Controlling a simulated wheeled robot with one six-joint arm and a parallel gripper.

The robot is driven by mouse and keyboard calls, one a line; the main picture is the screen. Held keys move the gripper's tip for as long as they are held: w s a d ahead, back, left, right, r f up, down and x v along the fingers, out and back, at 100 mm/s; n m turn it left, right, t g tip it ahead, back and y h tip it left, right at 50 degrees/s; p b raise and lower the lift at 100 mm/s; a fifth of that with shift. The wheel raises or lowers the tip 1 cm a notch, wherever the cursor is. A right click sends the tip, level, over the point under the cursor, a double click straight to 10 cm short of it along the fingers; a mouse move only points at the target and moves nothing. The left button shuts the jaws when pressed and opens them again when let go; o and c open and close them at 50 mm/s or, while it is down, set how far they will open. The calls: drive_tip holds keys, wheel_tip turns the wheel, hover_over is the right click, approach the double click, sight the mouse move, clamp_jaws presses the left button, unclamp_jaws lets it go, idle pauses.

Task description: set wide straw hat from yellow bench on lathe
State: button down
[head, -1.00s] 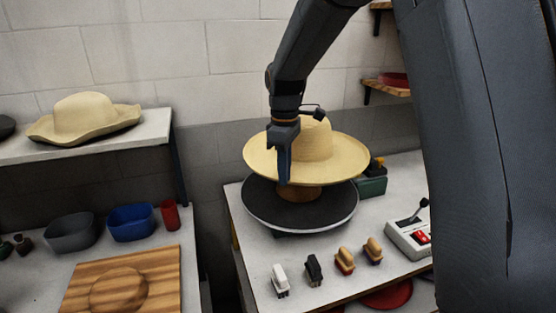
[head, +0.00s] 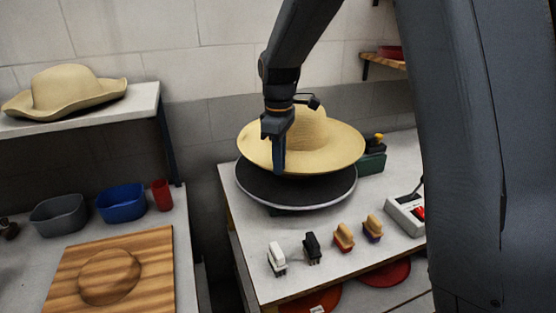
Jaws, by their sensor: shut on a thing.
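The wide straw hat (head: 338,148) is brim-down over the lathe's black round plate with a pale rim (head: 300,192), on the right-hand table. My gripper (head: 279,160) points down and is shut on the left front part of the hat's brim. The brim looks slightly tilted towards me. The wooden block on the lathe is now hidden under the hat. I cannot tell whether the hat rests on it.
Several small brushes (head: 312,247) stand in front of the lathe, and a control box (head: 406,214) is at the right. A green box (head: 371,163) is behind. Another straw hat (head: 65,92) lies on a shelf at left, above grey and blue bins (head: 122,203).

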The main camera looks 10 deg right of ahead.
drive_tip(key=shift+f+b, duration=0.9)
drive_tip(key=shift+f, duration=0.5)
drive_tip(key=shift+f+b, duration=0.95)
drive_tip(key=shift+f, duration=2.4)
drive_tip(key=shift+s+f, duration=0.15)
drive_tip(key=shift+f, duration=0.15)
